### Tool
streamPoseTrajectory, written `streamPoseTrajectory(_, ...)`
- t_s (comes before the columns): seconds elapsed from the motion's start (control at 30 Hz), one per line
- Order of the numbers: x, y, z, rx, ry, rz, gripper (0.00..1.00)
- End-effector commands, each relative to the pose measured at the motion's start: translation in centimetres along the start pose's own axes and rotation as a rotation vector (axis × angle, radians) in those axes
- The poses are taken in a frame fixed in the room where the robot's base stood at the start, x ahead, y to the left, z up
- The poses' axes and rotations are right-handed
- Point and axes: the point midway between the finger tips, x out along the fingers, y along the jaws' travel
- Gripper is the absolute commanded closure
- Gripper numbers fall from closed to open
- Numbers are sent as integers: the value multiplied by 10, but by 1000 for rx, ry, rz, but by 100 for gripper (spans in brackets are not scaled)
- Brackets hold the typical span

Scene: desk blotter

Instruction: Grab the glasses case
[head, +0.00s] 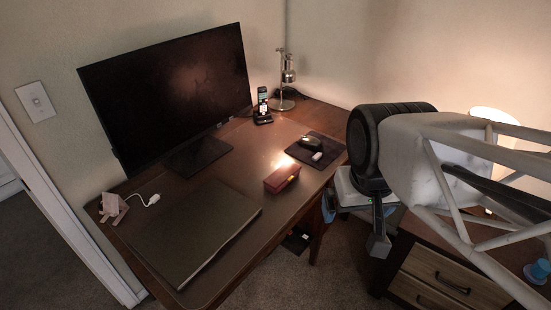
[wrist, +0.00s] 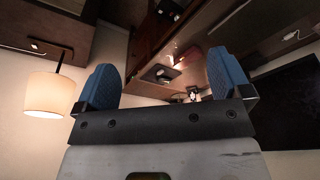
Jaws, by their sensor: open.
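A small dark red box, which looks like the glasses case (head: 282,179), lies on the brown desk (head: 226,170) near its front right edge in the head view. Nothing covers it there. In the head view my arm is at the right, beyond the desk's right edge and well apart from the case.
A dark mat (head: 328,146) with a mouse (head: 310,141) lies right of the case. A closed laptop (head: 195,231) lies to its left. A monitor (head: 170,90), phone (head: 263,106) and metal lamp (head: 285,78) stand behind. A drawer cabinet (head: 436,280) stands at the right.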

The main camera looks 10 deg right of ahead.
Motion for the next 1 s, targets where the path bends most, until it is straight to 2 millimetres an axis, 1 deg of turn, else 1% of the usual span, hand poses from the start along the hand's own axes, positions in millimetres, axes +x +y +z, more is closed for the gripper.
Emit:
streamPoseTrajectory(0.27,0,0,-1,-3,-2,2,4)
streamPoseTrajectory(0.47,6,2,-8,-49,-26,33,4)
streamPoseTrajectory(0.67,23,8,-28,-173,-87,113,4)
streamPoseTrajectory(1.0,65,14,-79,-488,-226,299,4)
